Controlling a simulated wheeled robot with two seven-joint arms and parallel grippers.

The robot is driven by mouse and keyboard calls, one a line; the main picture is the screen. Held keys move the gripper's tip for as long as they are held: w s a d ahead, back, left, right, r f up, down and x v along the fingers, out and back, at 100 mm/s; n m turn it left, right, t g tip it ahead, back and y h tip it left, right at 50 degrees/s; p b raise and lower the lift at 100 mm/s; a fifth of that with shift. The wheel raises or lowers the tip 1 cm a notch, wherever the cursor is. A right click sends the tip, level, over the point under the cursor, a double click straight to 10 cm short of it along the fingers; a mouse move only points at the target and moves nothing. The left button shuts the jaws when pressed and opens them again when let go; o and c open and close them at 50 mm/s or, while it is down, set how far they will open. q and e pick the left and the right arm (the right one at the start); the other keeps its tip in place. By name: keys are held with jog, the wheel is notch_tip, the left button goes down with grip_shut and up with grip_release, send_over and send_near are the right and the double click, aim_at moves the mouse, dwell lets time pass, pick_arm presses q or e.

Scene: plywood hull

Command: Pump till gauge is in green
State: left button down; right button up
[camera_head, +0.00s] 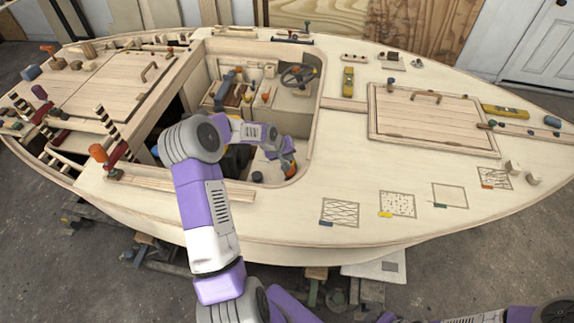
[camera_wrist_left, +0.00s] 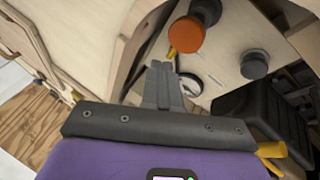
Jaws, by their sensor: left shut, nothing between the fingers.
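My left arm reaches down into the open cockpit of the plywood hull. My left gripper (camera_wrist_left: 162,84) is shut and empty, its fingers together in the left wrist view. Just beyond the fingertips is an orange knob (camera_wrist_left: 187,36) on a dark shaft, which looks like the pump handle; the gripper is not around it, and I cannot tell whether they touch. A round white-faced gauge with a dark rim (camera_wrist_left: 190,84) sits right beside the fingers, partly hidden by them. Its needle and green zone cannot be read. My right gripper is not in view.
A dark knob (camera_wrist_left: 254,65) and a black box-like object (camera_wrist_left: 262,108) lie right of the gauge. The cockpit also holds a small steering wheel (camera_head: 298,76). A closed hatch (camera_head: 428,118) lies on the deck at right. The cockpit walls stand close around my arm.

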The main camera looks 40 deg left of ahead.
pick_arm(q)
jog(key=m, duration=0.4)
jog(key=r+m+g, duration=0.1)
jog(key=m, duration=0.1)
jog(key=shift+a, duration=0.4)
jog(key=m, duration=0.2)
jog(key=r+m, duration=0.1)
jog(key=m+g, duration=0.1)
jog(key=m, duration=0.1)
jog(key=shift+s+a+r+m+h, duration=0.2)
jog(key=shift+s+a+m+h, duration=0.1)
jog(key=shift+h, duration=0.1)
jog(key=r+m, duration=0.1)
jog(key=m, duration=0.2)
jog(key=s+r+m+g, duration=0.1)
jog(key=m, duration=0.3)
jog(key=s+r+m+g+h, duration=0.1)
jog(key=m, duration=0.2)
jog(key=shift+a, duration=0.4)
jog(key=b+x, duration=0.2)
jog(key=x, duration=0.8)
